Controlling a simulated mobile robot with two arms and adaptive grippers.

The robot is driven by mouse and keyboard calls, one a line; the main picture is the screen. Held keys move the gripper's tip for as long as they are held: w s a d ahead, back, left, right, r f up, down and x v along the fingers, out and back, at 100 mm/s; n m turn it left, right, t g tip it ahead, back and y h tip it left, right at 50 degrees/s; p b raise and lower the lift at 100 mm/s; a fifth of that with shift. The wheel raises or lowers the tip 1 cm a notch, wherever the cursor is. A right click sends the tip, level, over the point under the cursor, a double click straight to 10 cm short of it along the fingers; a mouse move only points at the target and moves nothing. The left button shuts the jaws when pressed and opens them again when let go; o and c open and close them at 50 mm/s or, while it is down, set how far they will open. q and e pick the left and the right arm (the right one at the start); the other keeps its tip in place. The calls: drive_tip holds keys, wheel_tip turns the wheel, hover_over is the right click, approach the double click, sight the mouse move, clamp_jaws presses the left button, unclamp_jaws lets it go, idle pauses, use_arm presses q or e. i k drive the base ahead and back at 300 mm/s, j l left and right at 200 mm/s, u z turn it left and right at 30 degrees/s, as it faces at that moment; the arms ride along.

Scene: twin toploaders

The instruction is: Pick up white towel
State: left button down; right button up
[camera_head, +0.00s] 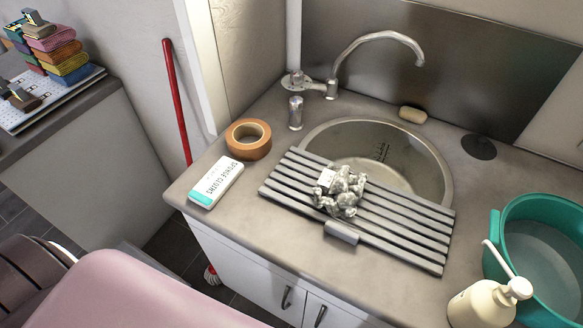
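I see no clear white towel in the head view. A white packet with a teal end and dark printed lettering (216,183) lies flat on the counter, left of the sink. A crumpled grey-white, shiny bundle (341,191) with a small white tag lies on the slatted grey rack (400,226), which spans the front of the sink. I cannot tell what the bundle is. Neither of my grippers shows in this view.
The round sink (436,180) has a curved tap (378,37). An orange tape roll (248,139), soap bar (413,115), teal basin (545,255) and pump bottle (485,305) stand around it. A pink surface (120,290) fills the lower left. Folded coloured cloths (60,50) are stacked far left.

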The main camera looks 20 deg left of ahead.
sight(340, 191)
drive_tip(key=i+u, duration=0.1)
drive_tip(key=u, duration=0.2)
drive_tip(key=k+z, duration=0.15)
drive_tip(key=z, duration=1.35)
drive_tip(key=i+j+u, duration=0.1)
drive_tip(key=u, duration=1.4)
drive_tip(key=k+l+u, duration=0.25)
drive_tip(key=k, duration=0.25)
drive_tip(key=l, duration=0.1)
